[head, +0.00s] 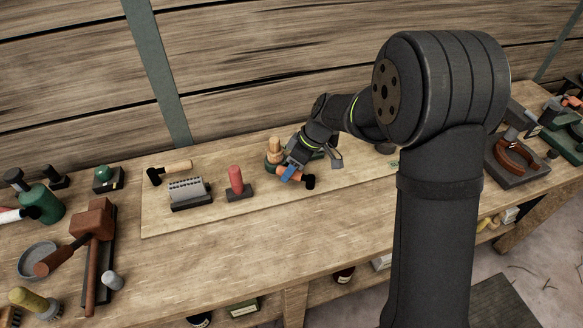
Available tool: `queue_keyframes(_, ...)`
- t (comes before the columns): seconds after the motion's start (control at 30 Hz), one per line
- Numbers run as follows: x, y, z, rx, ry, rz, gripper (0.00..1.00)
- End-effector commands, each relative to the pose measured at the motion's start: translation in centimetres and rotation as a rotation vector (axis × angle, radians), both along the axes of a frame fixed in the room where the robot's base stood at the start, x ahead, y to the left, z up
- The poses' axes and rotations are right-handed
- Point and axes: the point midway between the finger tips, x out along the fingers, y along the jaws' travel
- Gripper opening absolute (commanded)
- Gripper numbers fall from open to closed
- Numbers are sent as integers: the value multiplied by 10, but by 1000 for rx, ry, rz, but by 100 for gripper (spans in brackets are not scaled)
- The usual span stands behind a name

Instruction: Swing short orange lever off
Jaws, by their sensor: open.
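In the head view a short orange lever (296,175) with a black knob (309,182) at its right end lies low over the pale board, just below my gripper. My gripper (291,162) is open and reaches down from the upper right, close over the lever's left part. A small blue piece shows at the same spot; I cannot tell whether it belongs to my gripper. Whether the fingers touch the lever cannot be told. A turned wooden knob (275,146) on a dark green base stands directly left of my gripper. The lever's pivot is hidden.
On the pale board (225,222), a red-handled upright piece (236,178), a grey ribbed block (187,190) and a wooden-handled hammer (170,171) stand to the left. A brown mallet (93,219) lies further left. The board's front strip is clear.

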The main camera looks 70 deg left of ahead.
Motion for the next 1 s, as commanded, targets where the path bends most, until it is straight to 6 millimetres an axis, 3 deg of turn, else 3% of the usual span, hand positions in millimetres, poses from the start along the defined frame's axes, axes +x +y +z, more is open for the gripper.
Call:
queue_keyframes(0.33, -2, 0, -3, -1, 1, 0, 47)
queue_keyframes(0.57, -2, 0, -3, 0, 0, 0, 2)
queue_keyframes(1.0, -4, -2, -3, 0, 0, 66, 0)
